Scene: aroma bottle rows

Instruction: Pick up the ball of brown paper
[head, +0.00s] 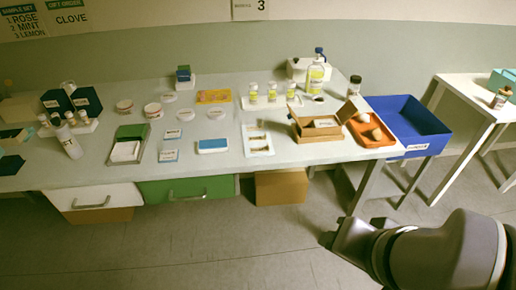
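A small tan rounded lump (375,133), which looks like the ball of brown paper, lies in the orange tray (387,141) near the right end of the long table. A paler lump (363,117) lies just behind it in the same tray. Both are too small to tell their surface. My gripper (333,238) is at the lower right, over the floor in front of the table and apart from the tray. Its fingers are not clear enough to tell open from shut, and I see nothing in it.
An open brown box (317,135) stands directly left of the tray. A blue bin (425,140) is at its right, by the table's end. Bottles (315,78) and a dark-capped jar (354,87) stand behind. The floor (230,235) in front is clear.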

